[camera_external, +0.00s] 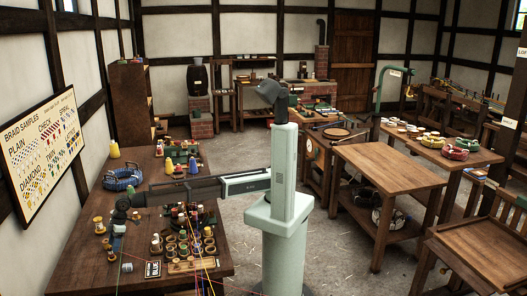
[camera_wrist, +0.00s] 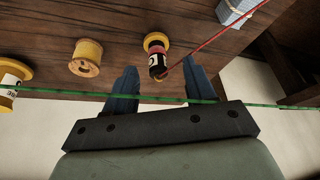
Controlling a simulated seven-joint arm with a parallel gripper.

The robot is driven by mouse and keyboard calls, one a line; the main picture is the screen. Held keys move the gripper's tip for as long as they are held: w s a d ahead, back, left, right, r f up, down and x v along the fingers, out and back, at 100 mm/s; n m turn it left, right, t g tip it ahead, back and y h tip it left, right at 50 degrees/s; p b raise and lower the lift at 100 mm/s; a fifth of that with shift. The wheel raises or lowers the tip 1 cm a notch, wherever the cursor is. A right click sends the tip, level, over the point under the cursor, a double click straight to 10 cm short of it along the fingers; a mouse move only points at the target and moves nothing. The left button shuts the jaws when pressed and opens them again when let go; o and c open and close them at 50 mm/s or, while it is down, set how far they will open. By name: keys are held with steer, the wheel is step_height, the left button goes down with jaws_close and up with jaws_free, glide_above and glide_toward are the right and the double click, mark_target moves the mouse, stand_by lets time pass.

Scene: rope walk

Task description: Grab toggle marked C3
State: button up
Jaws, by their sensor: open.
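In the wrist view my gripper (camera_wrist: 161,78) is open, with its two blue fingers apart. A bobbin-like piece (camera_wrist: 156,57) with yellow ends, a dark red winding and a black-and-white label lies ahead of and between the fingertips, not gripped. A red cord runs from it to the upper right. I cannot read C3 on any piece. A plain wooden spool (camera_wrist: 86,58) stands to the left. A yellow-ended spool with a white label (camera_wrist: 12,80) is at the left edge. In the external view my gripper (camera_external: 118,230) is low over the left bench, near small spools (camera_external: 98,225).
A green cord (camera_wrist: 110,97) crosses the wrist view by my fingers. A grey-blue block (camera_wrist: 234,10) is at the upper right. The dark bench (camera_external: 85,270) also holds a crowded group of bobbins (camera_external: 183,245) and a blue rope coil (camera_external: 123,179). Coloured cords hang across its front.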

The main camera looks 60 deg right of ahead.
mark_target(111, 249)
steer(key=shift+w+x, duration=0.15)
steer(key=shift+x, duration=1.2)
steer(key=shift+w+x, duration=0.15)
steer(key=shift+x, duration=1.15)
steer(key=shift+a+r, duration=0.15)
steer(key=shift+c, duration=0.5)
jaws_close()
steer(key=shift+r, duration=0.1)
